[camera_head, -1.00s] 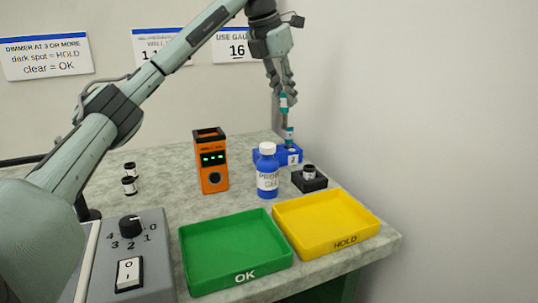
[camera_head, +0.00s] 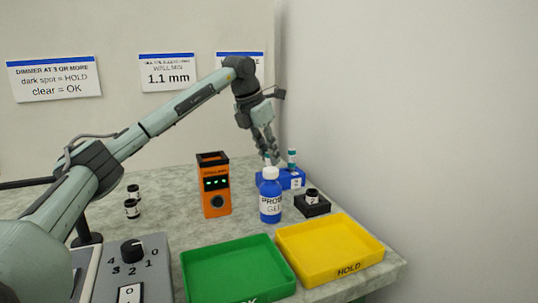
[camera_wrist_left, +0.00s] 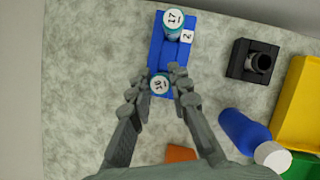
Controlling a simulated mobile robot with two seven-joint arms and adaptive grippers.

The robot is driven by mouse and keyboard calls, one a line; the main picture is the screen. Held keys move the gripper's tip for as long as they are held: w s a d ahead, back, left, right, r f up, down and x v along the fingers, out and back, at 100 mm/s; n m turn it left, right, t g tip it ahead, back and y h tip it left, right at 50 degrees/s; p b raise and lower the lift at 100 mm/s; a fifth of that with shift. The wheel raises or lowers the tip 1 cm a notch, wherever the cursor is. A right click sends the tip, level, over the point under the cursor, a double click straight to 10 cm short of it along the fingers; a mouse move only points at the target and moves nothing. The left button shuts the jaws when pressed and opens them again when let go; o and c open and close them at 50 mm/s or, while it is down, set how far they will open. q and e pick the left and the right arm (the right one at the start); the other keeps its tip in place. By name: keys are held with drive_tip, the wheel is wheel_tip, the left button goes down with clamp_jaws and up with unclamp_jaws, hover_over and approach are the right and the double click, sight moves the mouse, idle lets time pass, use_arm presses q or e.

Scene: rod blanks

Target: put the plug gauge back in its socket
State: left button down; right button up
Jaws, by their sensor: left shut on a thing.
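My left gripper (camera_head: 270,150) is shut on a plug gauge (camera_wrist_left: 160,84), whose round end reads 16. The gauge is upright between the fingertips at the near end of the blue socket block (camera_wrist_left: 157,55). The block also shows in the head view (camera_head: 293,182), behind the bottle. A second gauge (camera_wrist_left: 173,20), marked 17, stands in the block's far end; its teal-banded top shows in the head view (camera_head: 291,157). The held gauge's lower end is hidden, so I cannot tell whether it is in a socket. My right gripper is not in view.
A blue-and-white bottle (camera_head: 270,200) stands just in front of the block, beside a black holder (camera_head: 312,206) with a small ring part. An orange tester (camera_head: 214,190) stands left. Green (camera_head: 238,269) and yellow (camera_head: 330,250) trays lie nearer. A wall rises on the right.

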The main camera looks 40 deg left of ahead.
use_arm(q)
drive_tip(key=c, duration=1.4)
unclamp_jaws()
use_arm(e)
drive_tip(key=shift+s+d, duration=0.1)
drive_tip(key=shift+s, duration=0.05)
